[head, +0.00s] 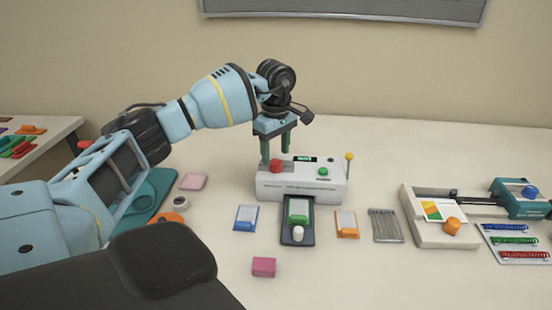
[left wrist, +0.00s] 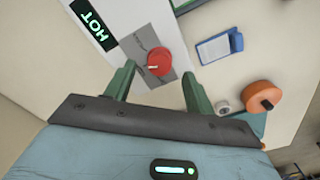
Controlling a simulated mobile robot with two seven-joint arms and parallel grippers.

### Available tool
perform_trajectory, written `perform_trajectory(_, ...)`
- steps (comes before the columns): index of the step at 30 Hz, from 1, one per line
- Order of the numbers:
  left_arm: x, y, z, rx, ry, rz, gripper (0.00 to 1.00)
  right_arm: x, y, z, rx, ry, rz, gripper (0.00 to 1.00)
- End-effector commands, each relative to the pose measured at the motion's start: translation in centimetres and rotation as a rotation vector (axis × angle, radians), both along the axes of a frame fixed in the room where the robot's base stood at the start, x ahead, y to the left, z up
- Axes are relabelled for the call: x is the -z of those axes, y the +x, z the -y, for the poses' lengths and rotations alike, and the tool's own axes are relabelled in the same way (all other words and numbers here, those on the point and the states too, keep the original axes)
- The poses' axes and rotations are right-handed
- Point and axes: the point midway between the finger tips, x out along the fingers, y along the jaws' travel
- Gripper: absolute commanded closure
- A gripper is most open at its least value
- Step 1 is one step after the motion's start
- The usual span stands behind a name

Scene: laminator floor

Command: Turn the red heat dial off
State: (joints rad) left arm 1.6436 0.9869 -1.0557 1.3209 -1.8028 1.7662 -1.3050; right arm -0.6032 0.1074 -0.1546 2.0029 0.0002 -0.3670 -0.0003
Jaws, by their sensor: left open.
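The white laminator (head: 310,190) stands on the table with a small lit green display on top. The red heat dial (head: 276,166) is on its top left; a green knob (head: 323,171) is on its right. My left gripper (head: 274,158) points down over the dial, fingers apart. In the left wrist view the red dial (left wrist: 159,62) lies between and just beyond the open fingertips (left wrist: 156,72), with no clear contact. Its white mark points toward picture left. The display (left wrist: 93,24) reads HOT. My right gripper is not in view.
A yellow-tipped lever (head: 349,157) rises at the laminator's right end. A black tray (head: 291,236) with a green-edged card extends in front, between a blue card (head: 246,218) and an orange card (head: 346,223). A paper trimmer (head: 436,232) stands right.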

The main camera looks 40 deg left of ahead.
Motion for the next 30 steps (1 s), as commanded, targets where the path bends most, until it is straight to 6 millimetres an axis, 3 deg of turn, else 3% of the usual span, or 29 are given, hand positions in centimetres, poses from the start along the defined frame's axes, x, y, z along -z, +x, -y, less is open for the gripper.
perform_trajectory(7, 2.6, 0.0, 0.0, 0.0, 0.0, 0.001, 0.46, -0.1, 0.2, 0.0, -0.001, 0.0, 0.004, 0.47)
perform_trajectory(18, 3.1, 0.0, 0.0, 0.0, 0.0, 0.002, 0.47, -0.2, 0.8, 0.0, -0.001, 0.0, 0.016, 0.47)
perform_trajectory(28, 3.1, 0.0, 0.0, 0.0, 0.0, 0.002, 0.9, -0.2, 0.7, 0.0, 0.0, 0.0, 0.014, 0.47)
perform_trajectory(30, 3.0, 0.0, 0.0, -0.001, 0.0, 0.002, 0.9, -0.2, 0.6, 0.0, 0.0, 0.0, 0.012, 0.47)
